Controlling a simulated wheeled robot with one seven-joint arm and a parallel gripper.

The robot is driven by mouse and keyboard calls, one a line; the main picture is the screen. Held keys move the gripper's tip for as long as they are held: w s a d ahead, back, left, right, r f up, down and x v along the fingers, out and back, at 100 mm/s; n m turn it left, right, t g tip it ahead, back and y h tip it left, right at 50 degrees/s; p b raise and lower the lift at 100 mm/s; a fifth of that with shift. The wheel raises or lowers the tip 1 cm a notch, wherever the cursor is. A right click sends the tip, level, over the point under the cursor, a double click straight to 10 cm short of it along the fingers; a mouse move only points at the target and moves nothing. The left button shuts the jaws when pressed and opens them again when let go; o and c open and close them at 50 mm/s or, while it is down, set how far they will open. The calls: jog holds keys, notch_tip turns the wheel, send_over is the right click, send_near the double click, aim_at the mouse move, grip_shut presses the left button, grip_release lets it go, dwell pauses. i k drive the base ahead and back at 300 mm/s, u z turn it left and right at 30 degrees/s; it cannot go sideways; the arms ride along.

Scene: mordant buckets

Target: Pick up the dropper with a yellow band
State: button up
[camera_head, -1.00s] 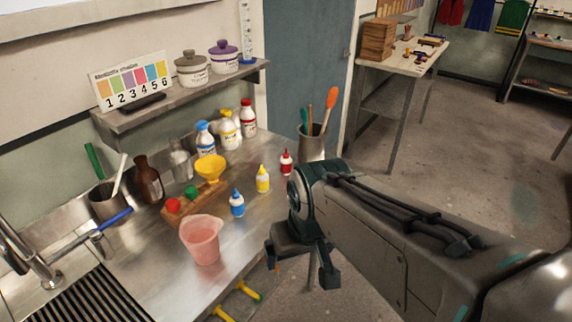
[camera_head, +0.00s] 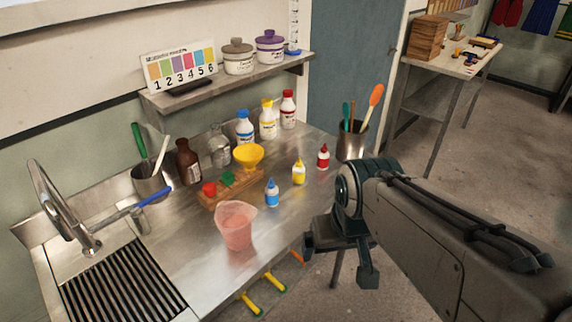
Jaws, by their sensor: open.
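The small dropper bottle with yellow on it (camera_head: 299,173) stands upright on the steel counter (camera_head: 195,262), between a blue dropper bottle (camera_head: 272,193) and a red one (camera_head: 323,157). My gripper (camera_head: 339,262) is open and empty, past the counter's front edge. It is in front of and to the right of the yellow dropper, clear of it. My arm comes in from the right. No dropper is touched.
A pink beaker (camera_head: 235,226) stands near the front. Larger bottles (camera_head: 268,122) stand behind. A tool cup (camera_head: 351,142) is at the right end; the sink tap (camera_head: 65,205) is left.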

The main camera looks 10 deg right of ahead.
aim_at(299, 169)
jog(key=u, duration=3.5)
jog(key=k, duration=1.6)
jog(key=z, duration=1.7)
